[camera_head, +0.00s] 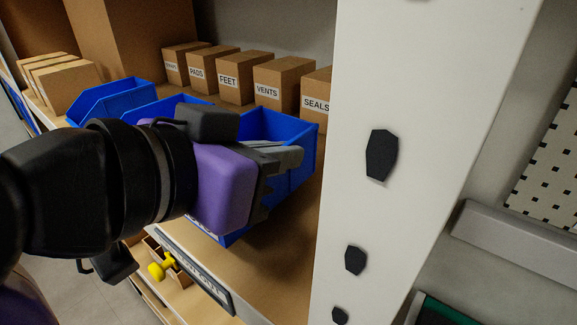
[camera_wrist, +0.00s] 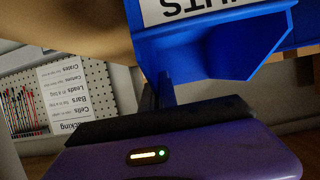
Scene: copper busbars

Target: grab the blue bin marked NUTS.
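The blue bin marked NUTS (camera_wrist: 210,45) fills the upper right of the wrist view. Its white label is upside down and cut off by the frame, with "UTS" readable. In the head view, the rightmost blue bin (camera_head: 303,165) stands on the wooden shelf beside the white post, largely hidden behind my gripper. My gripper (camera_head: 280,158) has a purple body and grey fingers, and overlaps this bin's open top. In the wrist view, a dark finger stands close against the bin's wall. The finger gap is hidden, so I cannot tell whether they close on the wall.
Two more blue bins (camera_head: 112,100) stand to the left. Labelled cardboard boxes (camera_head: 238,78) line the shelf behind. A wide white post (camera_head: 430,120) stands close on the right. A pegboard (camera_wrist: 110,85) shows in the wrist view.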

